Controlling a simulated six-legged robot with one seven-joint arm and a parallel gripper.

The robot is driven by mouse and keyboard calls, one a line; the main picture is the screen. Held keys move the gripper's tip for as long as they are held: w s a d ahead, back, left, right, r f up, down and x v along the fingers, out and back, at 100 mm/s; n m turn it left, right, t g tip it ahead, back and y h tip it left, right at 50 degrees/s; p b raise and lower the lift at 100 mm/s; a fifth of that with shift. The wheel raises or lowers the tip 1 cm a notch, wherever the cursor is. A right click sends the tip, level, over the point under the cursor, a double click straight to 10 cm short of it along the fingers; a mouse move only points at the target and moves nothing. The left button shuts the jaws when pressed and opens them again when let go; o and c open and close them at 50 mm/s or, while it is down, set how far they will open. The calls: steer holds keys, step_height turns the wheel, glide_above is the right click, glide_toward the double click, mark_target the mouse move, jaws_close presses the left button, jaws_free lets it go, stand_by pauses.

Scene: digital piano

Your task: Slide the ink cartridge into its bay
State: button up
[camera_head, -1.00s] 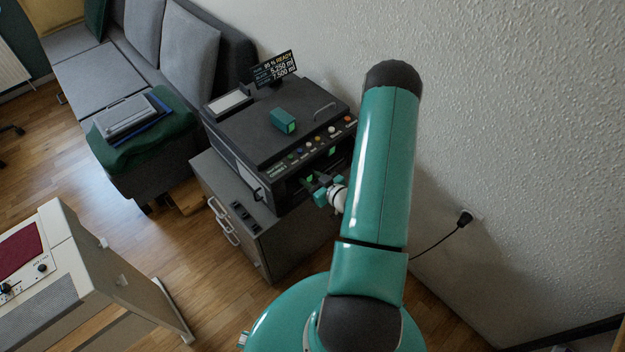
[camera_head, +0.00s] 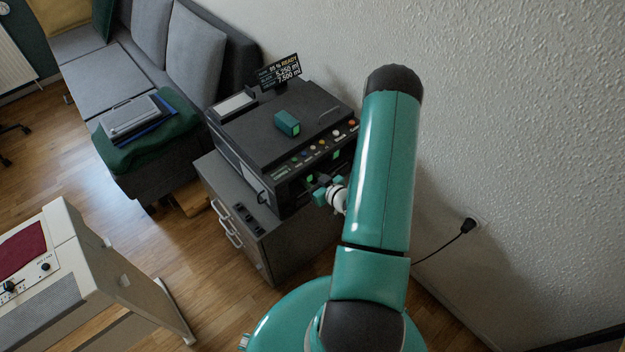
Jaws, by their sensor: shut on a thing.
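The dark printer (camera_head: 262,150) stands on a grey cabinet, with its open front bay (camera_head: 290,192) facing my arm. My gripper (camera_head: 317,186) is at the right part of this bay and is shut on an ink cartridge, which is dark and mostly hidden by the jaws and the bay's shadow. A small green patch (camera_head: 310,178) shows just beside the jaws. How deep the cartridge sits in the bay cannot be told. A second teal cartridge-like block (camera_head: 287,123) with a green end lies on the printer's top.
Coloured buttons (camera_head: 322,144) run along the printer's front edge. A display sign (camera_head: 279,73) stands behind it. A sofa (camera_head: 190,60) is at the back left, a beige console (camera_head: 70,260) at the front left. A textured wall (camera_head: 500,120) and plug (camera_head: 467,226) are at the right.

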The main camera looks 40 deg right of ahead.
steer(key=shift+w, duration=1)
steer(key=o, duration=1)
steer(key=shift+o, duration=0.2)
steer(key=shift+s, duration=0.15)
steer(key=shift+v, duration=2.35)
steer(key=v, duration=1.4)
steer(key=shift+a+r, duration=0.1)
